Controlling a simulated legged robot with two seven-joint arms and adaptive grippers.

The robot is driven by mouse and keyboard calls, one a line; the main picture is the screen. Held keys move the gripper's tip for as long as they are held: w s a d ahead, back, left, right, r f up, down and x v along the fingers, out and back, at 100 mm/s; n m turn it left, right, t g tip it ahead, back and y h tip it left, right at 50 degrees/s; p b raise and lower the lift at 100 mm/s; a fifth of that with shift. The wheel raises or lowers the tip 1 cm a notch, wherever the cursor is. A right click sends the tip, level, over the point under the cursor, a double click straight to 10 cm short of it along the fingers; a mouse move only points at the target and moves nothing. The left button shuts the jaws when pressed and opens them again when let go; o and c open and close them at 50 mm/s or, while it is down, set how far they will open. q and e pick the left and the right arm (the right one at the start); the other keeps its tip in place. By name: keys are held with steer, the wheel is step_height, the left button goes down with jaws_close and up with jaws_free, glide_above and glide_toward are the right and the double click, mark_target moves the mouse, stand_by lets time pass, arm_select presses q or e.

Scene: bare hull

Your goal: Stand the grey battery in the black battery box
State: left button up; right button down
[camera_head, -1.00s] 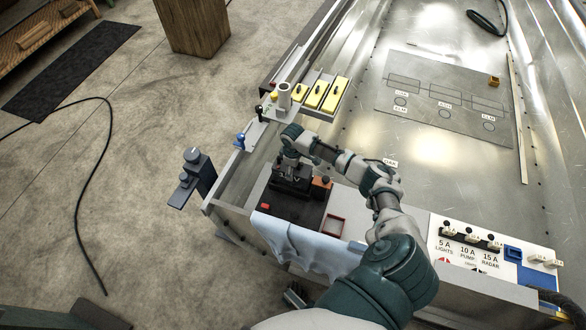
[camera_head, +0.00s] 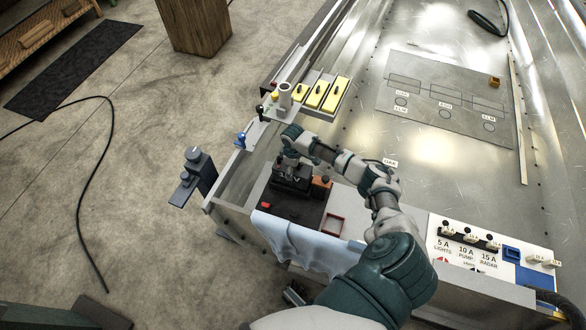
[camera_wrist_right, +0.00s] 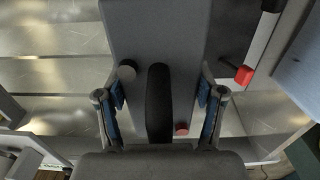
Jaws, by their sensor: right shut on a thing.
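The grey battery (camera_wrist_right: 155,35) fills the middle of the right wrist view, with a black strap handle (camera_wrist_right: 158,105), a grey terminal and a red terminal on top. In the head view my right gripper (camera_head: 290,158) points down over a black box (camera_head: 290,182), which I take as the battery box. The arm and gripper hide most of the battery there, so I cannot tell how deep it sits. My left gripper is not in view.
A dark panel with a red knob (camera_head: 266,205) lies in front of the box; the knob also shows in the wrist view (camera_wrist_right: 243,75). A pale blue cloth (camera_head: 295,240) hangs over the bench edge. A fuse panel (camera_head: 480,245) stands right. Yellow blocks (camera_head: 318,93) lie behind.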

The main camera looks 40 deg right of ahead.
steer(key=shift+w+d+r+p, duration=0.15)
steer(key=shift+r+p, duration=0.15)
steer(key=shift+p, duration=0.3)
stand_by(0.9)
steer(key=shift+f+b, duration=1.55)
steer(key=shift+f, duration=1.4)
stand_by(0.6)
steer(key=shift+c, duration=0.2)
jaws_free()
steer(key=shift+s+a+f, duration=0.2)
steer(key=shift+s, duration=0.1)
steer(key=shift+w+r, duration=0.1)
steer(key=shift+r, duration=0.25)
step_height(320, 180, up, 12)
steer(key=shift+w+f, duration=0.1)
steer(key=shift+f, duration=0.15)
